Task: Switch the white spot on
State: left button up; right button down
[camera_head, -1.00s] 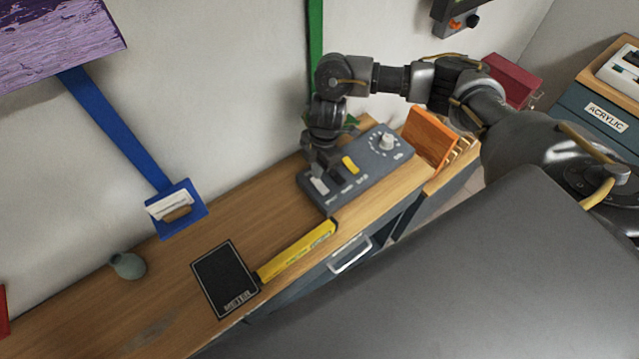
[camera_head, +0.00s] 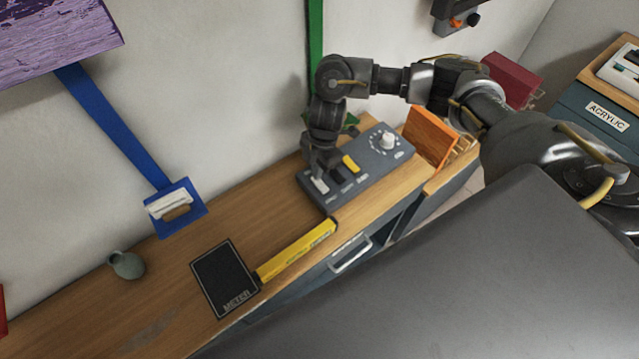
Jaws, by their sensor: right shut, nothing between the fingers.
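A grey control box (camera_head: 375,170) lies on the wooden bench top. It carries a white rocker switch (camera_head: 320,185) at its left end, a dark switch beside it, a yellow switch (camera_head: 350,163) and a pale round knob (camera_head: 387,141) with a dial. The small labels are too blurred to read. My right gripper (camera_head: 321,172) points down and is shut with nothing in it. Its tips are at the white switch and cover its upper part; I cannot tell whether they touch it. My left gripper is not in view.
On the wooden bench (camera_head: 150,290) lie a black pad (camera_head: 225,280), a yellow level (camera_head: 297,250) and a small green vase (camera_head: 127,265). An orange board (camera_head: 430,138) stands right of the box. A blue holder (camera_head: 177,208) is at the wall.

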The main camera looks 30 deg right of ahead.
jog(key=shift+f+b, duration=0.55)
jog(key=shift+f, duration=0.35)
jog(key=shift+r, duration=0.15)
notch_tip(320, 180, up, 7)
jog(key=p, duration=0.7)
dwell(0.3)
dwell(0.5)
